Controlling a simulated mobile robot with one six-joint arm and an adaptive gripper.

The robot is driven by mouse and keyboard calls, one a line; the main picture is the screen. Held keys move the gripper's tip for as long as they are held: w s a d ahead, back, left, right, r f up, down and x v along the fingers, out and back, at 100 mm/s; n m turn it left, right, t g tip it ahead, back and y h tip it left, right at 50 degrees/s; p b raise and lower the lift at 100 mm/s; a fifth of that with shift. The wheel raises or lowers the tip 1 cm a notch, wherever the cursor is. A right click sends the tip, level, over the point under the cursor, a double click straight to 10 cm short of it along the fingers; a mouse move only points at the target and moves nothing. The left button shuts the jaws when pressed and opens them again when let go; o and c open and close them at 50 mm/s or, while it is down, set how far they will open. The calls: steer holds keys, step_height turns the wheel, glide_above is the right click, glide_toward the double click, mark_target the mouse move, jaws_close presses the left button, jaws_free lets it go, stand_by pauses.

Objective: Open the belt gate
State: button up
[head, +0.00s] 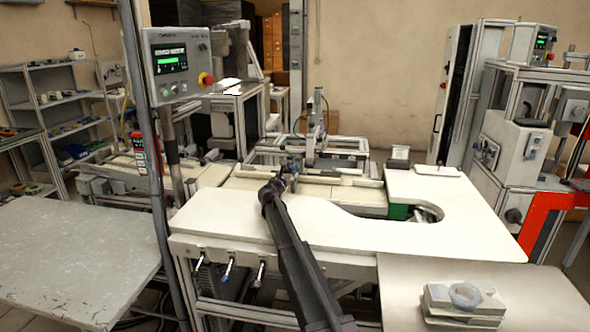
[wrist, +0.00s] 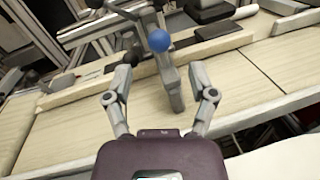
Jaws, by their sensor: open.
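In the wrist view a grey upright lever (wrist: 172,88) carries a blue ball knob (wrist: 159,40) and stands over the pale belt (wrist: 60,125). It looks like part of the belt gate, but I cannot be sure. My gripper (wrist: 161,78) is open, with one finger on each side of the lever in the picture. No contact with it can be made out. In the head view my gripper (head: 284,176) is over the belt's near side, beyond the white worktop (head: 340,232). The lever is too small or hidden to make out there.
A framed station (head: 310,150) stands behind the belt. A control panel on a post (head: 178,66) is at the left. A grey table (head: 75,255) is at lower left, and a white boxy part (head: 465,300) lies at lower right. The worktop is mostly clear.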

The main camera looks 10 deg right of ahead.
mark_target(293, 169)
steer(key=shift+x, duration=3.15)
steer(key=shift+c, duration=0.2)
jaws_close()
